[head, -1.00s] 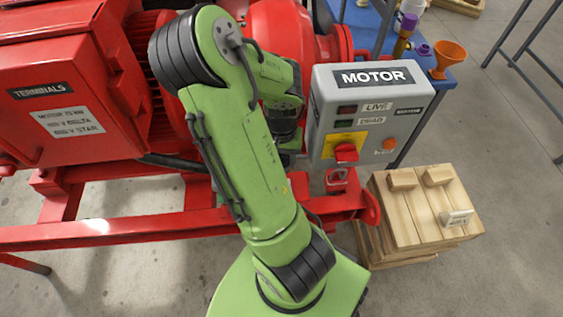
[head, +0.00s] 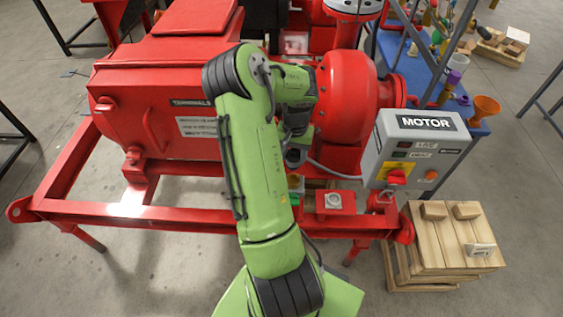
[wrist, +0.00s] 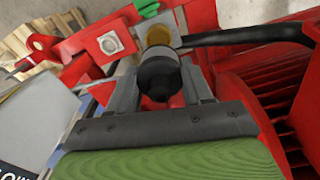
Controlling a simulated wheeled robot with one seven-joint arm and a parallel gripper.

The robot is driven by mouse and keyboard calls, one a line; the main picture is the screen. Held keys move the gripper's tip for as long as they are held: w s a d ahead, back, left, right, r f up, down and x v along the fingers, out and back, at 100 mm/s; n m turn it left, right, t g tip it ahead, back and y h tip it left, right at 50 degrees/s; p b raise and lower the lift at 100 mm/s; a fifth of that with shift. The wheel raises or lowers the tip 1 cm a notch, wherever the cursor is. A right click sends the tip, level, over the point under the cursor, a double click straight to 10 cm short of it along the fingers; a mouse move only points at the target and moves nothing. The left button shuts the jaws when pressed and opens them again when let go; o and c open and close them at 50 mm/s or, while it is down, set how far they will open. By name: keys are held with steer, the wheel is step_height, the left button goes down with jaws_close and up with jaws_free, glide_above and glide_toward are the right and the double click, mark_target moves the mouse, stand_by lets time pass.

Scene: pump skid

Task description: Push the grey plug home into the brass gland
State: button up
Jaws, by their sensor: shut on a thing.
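In the wrist view my gripper (wrist: 160,78) is shut on the grey plug (wrist: 158,68), a dark, round body between its two grey fingers. The brass gland (wrist: 159,34) shows just beyond the plug, in line with it. The plug's far end appears at or very near the gland; I cannot tell how deep it sits. In the head view my gripper (head: 296,155) is in front of the red pump, over the skid's front rail.
A black cable (wrist: 250,36) runs to the right close beyond the fingers. The grey MOTOR box (head: 415,150) stands right of my gripper. The red terminal housing (head: 165,120) is on the left. A wooden crate (head: 455,243) stands on the floor at right.

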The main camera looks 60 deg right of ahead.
steer(key=shift+s+d+f+b, duration=0.2)
steer(key=shift+d+f+b, duration=0.2)
steer(key=shift+f+b, duration=0.25)
steer(key=shift+a+f+b, duration=0.15)
steer(key=shift+f+b, duration=1.4)
steer(key=shift+f, duration=0.65)
steer(key=shift+f+b, duration=1.6)
steer(key=shift+f, duration=0.15)
steer(key=o, duration=1.2)
steer(key=shift+o, duration=0.2)
step_height(320, 180, up, 16)
steer(key=p, duration=0.3)
steer(key=shift+p, duration=0.3)
